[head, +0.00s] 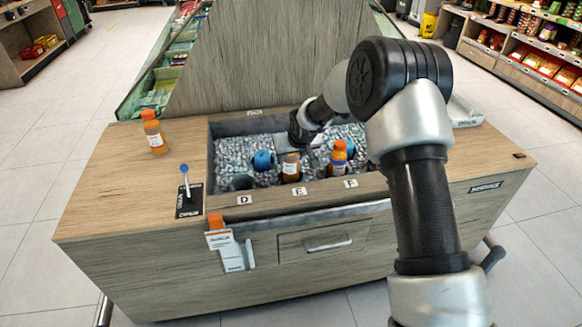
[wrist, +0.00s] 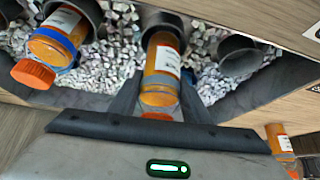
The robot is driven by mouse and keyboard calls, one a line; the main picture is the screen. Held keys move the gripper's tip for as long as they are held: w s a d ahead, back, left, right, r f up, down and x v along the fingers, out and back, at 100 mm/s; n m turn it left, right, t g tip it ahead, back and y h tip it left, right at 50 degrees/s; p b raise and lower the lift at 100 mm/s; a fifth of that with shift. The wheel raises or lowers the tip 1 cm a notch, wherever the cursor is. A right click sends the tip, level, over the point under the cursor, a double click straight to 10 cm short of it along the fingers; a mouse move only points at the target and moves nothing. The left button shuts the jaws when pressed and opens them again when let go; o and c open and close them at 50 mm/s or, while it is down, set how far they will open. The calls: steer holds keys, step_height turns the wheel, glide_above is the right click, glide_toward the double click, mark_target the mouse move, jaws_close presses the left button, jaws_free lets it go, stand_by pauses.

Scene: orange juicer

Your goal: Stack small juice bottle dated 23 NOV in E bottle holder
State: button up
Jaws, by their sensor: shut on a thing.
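My gripper (head: 299,136) is shut on a small orange juice bottle (head: 291,169) at the middle holder, behind the E label (head: 299,191). In the wrist view the fingers (wrist: 158,104) hold this bottle (wrist: 160,75) near its orange cap. Its far end meets the dark round E holder (wrist: 160,20) and seems to be inside its mouth; how deep it sits I cannot tell. The bottle has a white label, but the date is too small to read.
Another orange-capped bottle (head: 339,160) sits in the F holder. The D holder (head: 241,182) looks empty. A bottle (head: 153,132) stands on the left counter, near a stand with a blue-topped rod (head: 185,178). A blue round object (head: 263,160) lies in the pebble-filled bin. The bin's wooden front edge is close.

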mark_target(291, 165)
steer(key=shift+f+b, duration=0.3)
steer(key=shift+f, duration=1.15)
steer(key=shift+f, duration=0.1)
steer(key=shift+f+b, duration=0.3)
steer(key=shift+b, duration=0.05)
steer(key=o, duration=1.3)
